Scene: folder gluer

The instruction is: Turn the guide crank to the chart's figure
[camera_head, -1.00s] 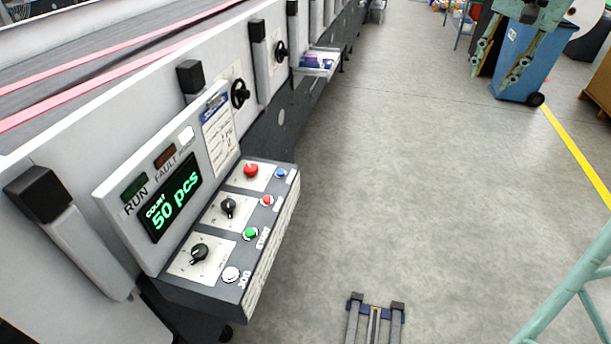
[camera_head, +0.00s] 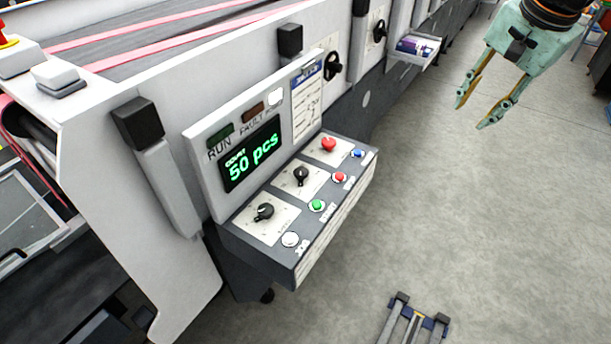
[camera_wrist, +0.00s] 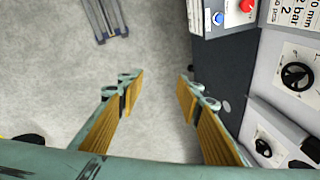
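Two black guide cranks show on the machine's side in the head view: a nearer one (camera_head: 333,66) and a farther one (camera_head: 379,31), each on a pale scale plate. The wrist view shows two black cranks too, a larger one (camera_wrist: 297,76) and a smaller one (camera_wrist: 263,147). The chart (camera_head: 306,102) is a white sheet right of the panel's display; its text is too small there. In the wrist view a partly cut-off card (camera_wrist: 295,12) reads "70 mm" and "2 bar". My gripper (camera_head: 471,113) is open and empty above the floor, apart from the cranks.
The control panel (camera_head: 265,258) has knobs, a red button (camera_head: 328,144) and a display (camera_head: 252,155) reading "50 pcs". A small tray (camera_head: 415,48) juts from the machine beyond the cranks.

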